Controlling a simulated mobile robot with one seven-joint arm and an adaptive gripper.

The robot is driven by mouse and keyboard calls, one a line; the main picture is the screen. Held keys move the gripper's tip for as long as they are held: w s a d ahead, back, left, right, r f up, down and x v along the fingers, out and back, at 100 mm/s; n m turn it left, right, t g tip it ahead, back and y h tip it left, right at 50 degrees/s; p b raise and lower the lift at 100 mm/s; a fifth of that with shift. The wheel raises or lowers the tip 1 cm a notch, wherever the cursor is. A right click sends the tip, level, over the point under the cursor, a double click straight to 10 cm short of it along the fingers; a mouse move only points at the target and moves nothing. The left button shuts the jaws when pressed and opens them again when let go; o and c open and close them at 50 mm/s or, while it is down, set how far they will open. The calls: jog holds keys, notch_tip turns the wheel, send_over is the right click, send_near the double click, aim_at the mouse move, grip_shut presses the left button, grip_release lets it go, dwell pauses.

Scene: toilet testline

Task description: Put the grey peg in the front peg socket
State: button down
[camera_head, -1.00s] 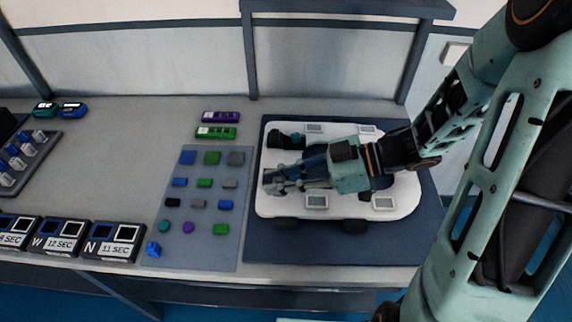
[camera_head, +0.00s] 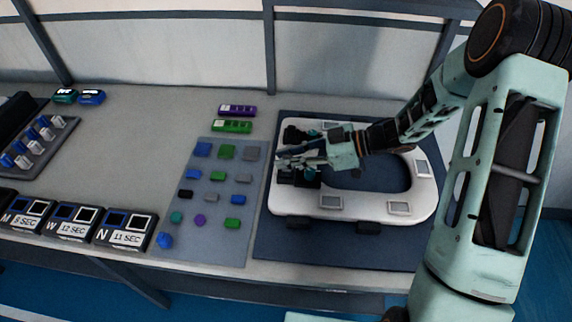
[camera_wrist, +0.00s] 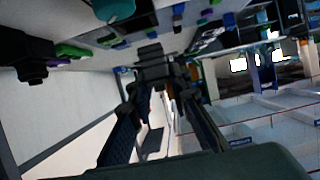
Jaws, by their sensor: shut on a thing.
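My gripper (camera_head: 287,160) is at the left end of the white toilet seat (camera_head: 365,209), by its dark fixtures. In the wrist view its two fingers (camera_wrist: 155,85) close on a dark grey piece (camera_wrist: 152,56), which I take to be the grey peg; its outline is hard to separate from the dark parts around it. A front black socket (camera_head: 287,178) shows just in front of the fingers, and a back black fixture (camera_head: 294,134) lies behind them. I cannot tell whether the peg touches a socket.
Left of the seat's dark blue mat (camera_head: 300,250), a grey-blue board (camera_head: 215,240) holds several coloured pegs. Purple (camera_head: 237,110) and green (camera_head: 232,126) modules lie behind it. Labelled timer boxes (camera_head: 125,232) line the front edge. A frame stands behind the table.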

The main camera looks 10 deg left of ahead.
jog(key=shift+w+a+f, duration=0.2)
jog(key=shift+w+f, duration=0.2)
jog(key=shift+f, duration=0.25)
jog(key=shift+w+f, duration=0.1)
jog(key=shift+f, duration=1.4)
jog(key=shift+f, duration=0.1)
jog(key=c, duration=1.8)
grip_release()
